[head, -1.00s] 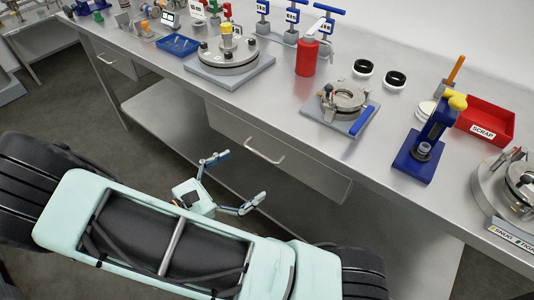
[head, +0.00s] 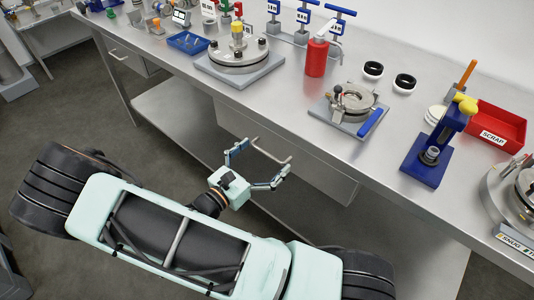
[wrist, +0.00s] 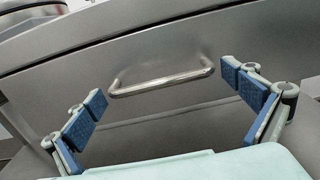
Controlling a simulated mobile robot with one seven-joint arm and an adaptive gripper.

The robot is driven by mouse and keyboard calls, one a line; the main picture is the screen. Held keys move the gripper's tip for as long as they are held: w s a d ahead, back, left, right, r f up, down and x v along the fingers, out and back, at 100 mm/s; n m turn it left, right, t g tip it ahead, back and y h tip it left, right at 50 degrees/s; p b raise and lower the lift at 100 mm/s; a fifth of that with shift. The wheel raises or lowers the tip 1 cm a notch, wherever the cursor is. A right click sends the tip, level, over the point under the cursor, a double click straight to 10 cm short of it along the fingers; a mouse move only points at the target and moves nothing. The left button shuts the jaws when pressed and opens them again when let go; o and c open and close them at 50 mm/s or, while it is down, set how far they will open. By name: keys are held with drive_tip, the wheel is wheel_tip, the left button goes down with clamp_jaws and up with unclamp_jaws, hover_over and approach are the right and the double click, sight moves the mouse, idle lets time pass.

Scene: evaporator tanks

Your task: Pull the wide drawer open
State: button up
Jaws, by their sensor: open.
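The wide drawer (head: 318,174) is a grey metal front under the bench top, and it looks shut. Its bar handle (head: 273,160) also shows in the wrist view (wrist: 162,86), near the middle of the drawer front (wrist: 150,55). My gripper (head: 258,163) is open with its blue-padded fingers spread wide. In the wrist view my gripper (wrist: 165,98) has one finger to the left and one to the right of the handle. The handle lies between the fingertips or just beyond them; I cannot tell how deep. Neither pad touches it.
The steel bench (head: 240,98) carries a red bottle (head: 316,57), a round clamped lid (head: 352,100), a blue press (head: 437,145) and a red scrap tray (head: 497,125). A smaller drawer (head: 125,58) is at the left. A low shelf (head: 175,115) runs underneath.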

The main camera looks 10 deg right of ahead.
drive_tip(key=shift+w+d, duration=0.1)
drive_tip(key=shift+d, duration=0.15)
